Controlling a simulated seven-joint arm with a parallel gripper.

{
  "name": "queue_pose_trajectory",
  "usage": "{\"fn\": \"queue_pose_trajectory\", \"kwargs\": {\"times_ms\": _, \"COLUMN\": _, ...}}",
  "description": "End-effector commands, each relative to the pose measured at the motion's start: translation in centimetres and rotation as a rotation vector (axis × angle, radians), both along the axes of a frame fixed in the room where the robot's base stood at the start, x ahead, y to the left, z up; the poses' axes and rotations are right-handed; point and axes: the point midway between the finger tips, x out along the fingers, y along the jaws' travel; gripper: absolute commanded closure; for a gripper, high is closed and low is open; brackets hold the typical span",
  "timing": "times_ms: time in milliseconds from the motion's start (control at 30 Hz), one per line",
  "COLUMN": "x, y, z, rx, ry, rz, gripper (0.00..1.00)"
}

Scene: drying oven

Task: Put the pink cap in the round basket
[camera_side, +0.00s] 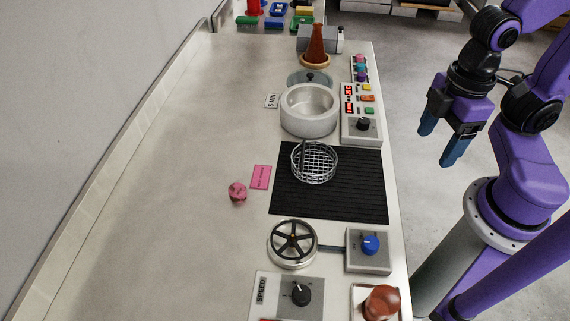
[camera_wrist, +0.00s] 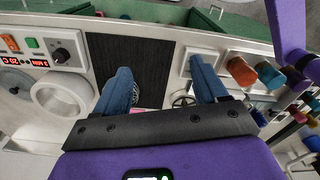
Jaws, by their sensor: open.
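The pink cap (camera_side: 237,191) sits on the pale bench, left of the black mat, beside a pink label card (camera_side: 261,177). The round basket (camera_side: 314,162) is a wire mesh basket on the black ribbed mat (camera_side: 330,203); it seems empty. My gripper (camera_side: 440,146) is open and empty, off to the right of the bench and well away from cap and basket. In the wrist view my open gripper (camera_wrist: 163,88) spreads in front of the mat (camera_wrist: 141,60); the basket is partly hidden behind a finger, and I cannot make out the cap.
A white round pot (camera_side: 309,110) and a control panel (camera_side: 361,114) stand behind the mat. A handwheel (camera_side: 293,243), a blue-knob box (camera_side: 368,250) and a speed dial box (camera_side: 292,295) stand in front. A brown cone (camera_side: 316,45) is farther back. The bench's left side is clear.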

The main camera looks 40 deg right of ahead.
Motion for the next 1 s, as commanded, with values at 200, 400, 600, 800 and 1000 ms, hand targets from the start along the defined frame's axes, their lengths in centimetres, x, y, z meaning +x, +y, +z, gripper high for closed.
{"fn": "queue_pose_trajectory", "kwargs": {"times_ms": 200, "x": 0.1, "y": 0.1, "z": 0.0, "rx": -0.002, "ry": 0.0, "rz": -0.007, "gripper": 0.28}}
{"fn": "queue_pose_trajectory", "kwargs": {"times_ms": 400, "x": 2.6, "y": 2.6, "z": 0.6, "rx": -0.005, "ry": 0.006, "rz": -0.185, "gripper": 0.28}}
{"fn": "queue_pose_trajectory", "kwargs": {"times_ms": 600, "x": 7.3, "y": 7.5, "z": 1.3, "rx": -0.006, "ry": 0.015, "rz": -0.548, "gripper": 0.28}}
{"fn": "queue_pose_trajectory", "kwargs": {"times_ms": 800, "x": 12.0, "y": 12.4, "z": 1.7, "rx": -0.005, "ry": 0.023, "rz": -0.922, "gripper": 0.28}}
{"fn": "queue_pose_trajectory", "kwargs": {"times_ms": 1000, "x": 16.4, "y": 17.2, "z": 1.5, "rx": -0.005, "ry": 0.03, "rz": -1.295, "gripper": 0.28}}
